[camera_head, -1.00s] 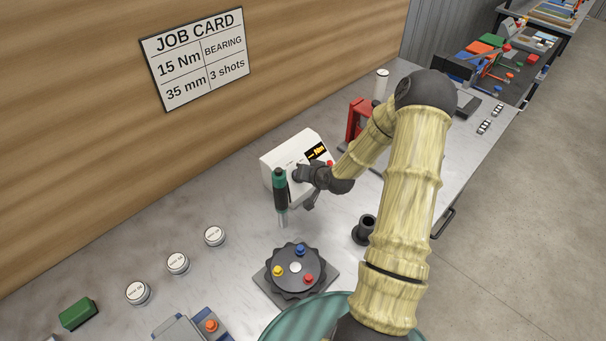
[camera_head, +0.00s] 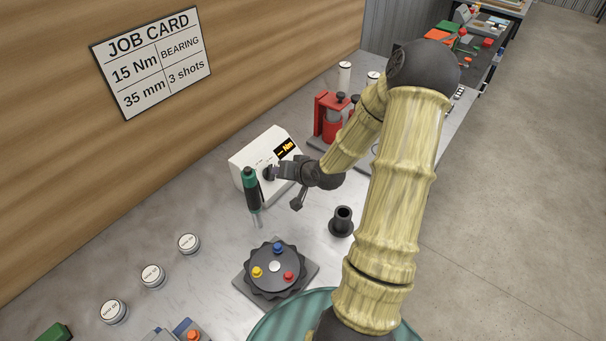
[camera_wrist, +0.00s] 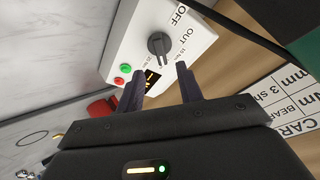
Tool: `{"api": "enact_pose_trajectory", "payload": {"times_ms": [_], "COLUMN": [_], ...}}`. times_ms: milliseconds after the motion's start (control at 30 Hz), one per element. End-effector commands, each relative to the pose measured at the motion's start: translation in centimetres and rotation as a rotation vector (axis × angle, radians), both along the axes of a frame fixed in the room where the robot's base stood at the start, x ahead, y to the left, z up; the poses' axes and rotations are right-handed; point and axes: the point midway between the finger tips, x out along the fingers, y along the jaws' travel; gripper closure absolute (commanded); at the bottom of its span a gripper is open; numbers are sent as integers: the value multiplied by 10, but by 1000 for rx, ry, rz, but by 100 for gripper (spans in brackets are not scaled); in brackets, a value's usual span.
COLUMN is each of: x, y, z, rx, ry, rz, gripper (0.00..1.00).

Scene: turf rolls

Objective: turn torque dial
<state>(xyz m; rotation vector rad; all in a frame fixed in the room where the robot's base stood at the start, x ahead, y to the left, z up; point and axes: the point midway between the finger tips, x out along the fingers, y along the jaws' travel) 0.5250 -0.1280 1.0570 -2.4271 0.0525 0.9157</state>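The torque dial is a dark knob on a white control box (camera_head: 250,150); it shows whole in the wrist view (camera_wrist: 160,45), with "OFF", "OUT" and small Nm marks around it. The box has a dark display with yellow "Nm" text (camera_head: 285,149), showing a dash for a number, and a green and a red button (camera_wrist: 120,81). My gripper (camera_wrist: 157,74) is open, its two dark fingers pointing at the dial with the knob just beyond their tips. In the head view my gripper (camera_head: 279,171) is close in front of the box face; contact cannot be told.
A green-and-black driver (camera_head: 251,190) hangs upright close left of my gripper. A black round fixture with coloured knobs (camera_head: 275,268) and a black cup (camera_head: 342,220) stand nearer. A red press (camera_head: 330,118) stands behind. The job card (camera_head: 152,62) reads 15 Nm.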

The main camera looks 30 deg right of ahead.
Motion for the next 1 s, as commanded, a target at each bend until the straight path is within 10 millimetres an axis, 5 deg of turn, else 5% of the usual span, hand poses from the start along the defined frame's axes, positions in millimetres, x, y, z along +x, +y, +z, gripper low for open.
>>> {"api": "enact_pose_trajectory", "payload": {"times_ms": [500,1000], "x": [-67,-76], "y": [-14,-14], "z": [55,61], "rx": [-2,0], "ry": [1,2], "rz": [-2,2], "gripper": [64,64]}}
